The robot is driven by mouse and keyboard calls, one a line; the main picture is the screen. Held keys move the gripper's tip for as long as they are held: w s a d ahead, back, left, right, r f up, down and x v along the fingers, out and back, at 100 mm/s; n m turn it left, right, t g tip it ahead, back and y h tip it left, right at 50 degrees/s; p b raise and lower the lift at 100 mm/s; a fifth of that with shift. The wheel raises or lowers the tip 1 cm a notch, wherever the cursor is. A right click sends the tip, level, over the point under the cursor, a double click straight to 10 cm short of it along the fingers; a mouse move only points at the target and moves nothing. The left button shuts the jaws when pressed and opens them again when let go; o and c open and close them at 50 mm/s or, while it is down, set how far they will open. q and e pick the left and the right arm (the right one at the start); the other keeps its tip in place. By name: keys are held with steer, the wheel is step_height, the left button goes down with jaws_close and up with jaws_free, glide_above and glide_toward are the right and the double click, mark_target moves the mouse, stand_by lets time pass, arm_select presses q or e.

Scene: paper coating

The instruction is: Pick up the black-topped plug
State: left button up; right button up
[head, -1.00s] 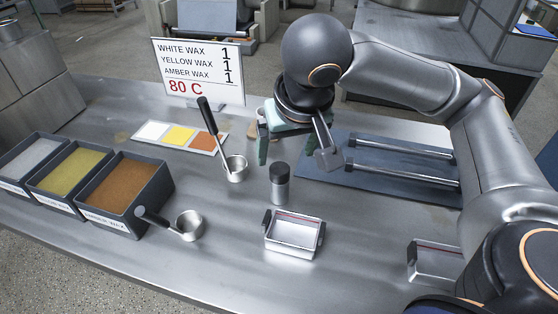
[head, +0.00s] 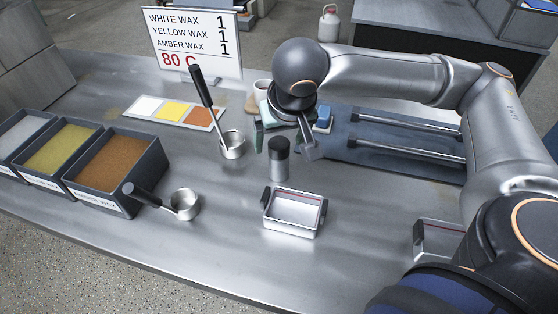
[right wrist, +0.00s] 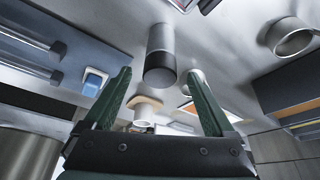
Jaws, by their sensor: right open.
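The black-topped plug (head: 280,168) is a grey cylinder with a black top, upright on the metal table behind the small metal tray. It also shows in the right wrist view (right wrist: 160,50), its black end facing my gripper. My right gripper (head: 284,143) is open and empty. In the head view its fingers appear on either side of the plug's black top. In the right wrist view the plug lies beyond the fingertips, roughly in line with the gap between them, and apart from both. My left gripper is not in view.
A ladle (head: 232,146) stands left of the plug, its handle leaning up. Another ladle (head: 185,204) lies nearer. The metal tray (head: 292,232) is in front. A blue block (head: 323,117) and a mug (head: 262,88) are behind. Wax bins (head: 130,195) stand left; a railed dark board (head: 390,155) lies right.

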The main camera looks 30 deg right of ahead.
steer(key=shift+x, duration=1.2)
jaws_close()
